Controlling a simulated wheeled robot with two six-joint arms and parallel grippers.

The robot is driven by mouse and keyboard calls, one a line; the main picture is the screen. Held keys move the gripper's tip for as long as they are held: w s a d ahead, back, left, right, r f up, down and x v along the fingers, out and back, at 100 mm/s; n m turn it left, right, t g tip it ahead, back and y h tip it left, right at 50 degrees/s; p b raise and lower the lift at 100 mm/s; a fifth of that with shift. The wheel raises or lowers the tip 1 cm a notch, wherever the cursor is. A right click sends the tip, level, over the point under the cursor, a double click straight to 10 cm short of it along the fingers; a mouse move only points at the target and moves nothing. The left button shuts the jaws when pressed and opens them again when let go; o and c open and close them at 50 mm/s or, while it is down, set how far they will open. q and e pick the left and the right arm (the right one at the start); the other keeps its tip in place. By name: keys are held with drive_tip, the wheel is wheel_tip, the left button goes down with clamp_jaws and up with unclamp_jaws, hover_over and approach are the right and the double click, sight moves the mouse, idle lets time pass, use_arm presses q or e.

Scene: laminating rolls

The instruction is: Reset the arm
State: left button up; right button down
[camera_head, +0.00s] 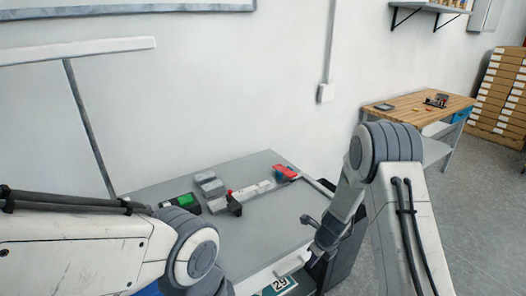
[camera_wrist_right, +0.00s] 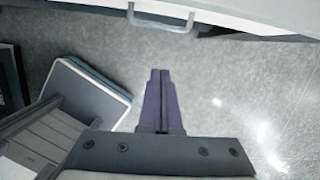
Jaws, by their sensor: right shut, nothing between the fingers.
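My right arm comes in from the right in the head view and bends down. Its dark wrist and gripper (camera_head: 322,242) are at the right front edge of the grey table (camera_head: 258,232). In the right wrist view the two dark fingers of the right gripper (camera_wrist_right: 160,74) lie together, with nothing between them, over the grey floor. My left arm enters from the left in the head view. Its gripper is below the picture edge and hidden.
On the table stand a device with a green part (camera_head: 187,200), grey rolls (camera_head: 211,187) and a red-topped item (camera_head: 285,173). A wooden workbench (camera_head: 420,108) and stacked boxes (camera_head: 500,95) stand at the back right. A handled cabinet front (camera_wrist_right: 165,14) shows in the wrist view.

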drive_tip(key=s+a+r+n+g+y, duration=0.1)
drive_tip(key=s+a+r+n, duration=1.2)
drive_tip(key=a+r+n, duration=0.5)
drive_tip(key=s+d+r+n, duration=0.1)
drive_tip(key=s+r+n, duration=0.1)
drive_tip(key=s+n, duration=0.6)
drive_tip(key=s+d+r+n+g+h, duration=0.1)
drive_tip(key=s+d+r+n, duration=0.1)
drive_tip(key=s+n, duration=0.6)
drive_tip(key=r+n, duration=0.1)
drive_tip(key=n, duration=0.1)
drive_tip(key=shift+s+r+n, duration=0.25)
drive_tip(key=shift+s+n, duration=0.15)
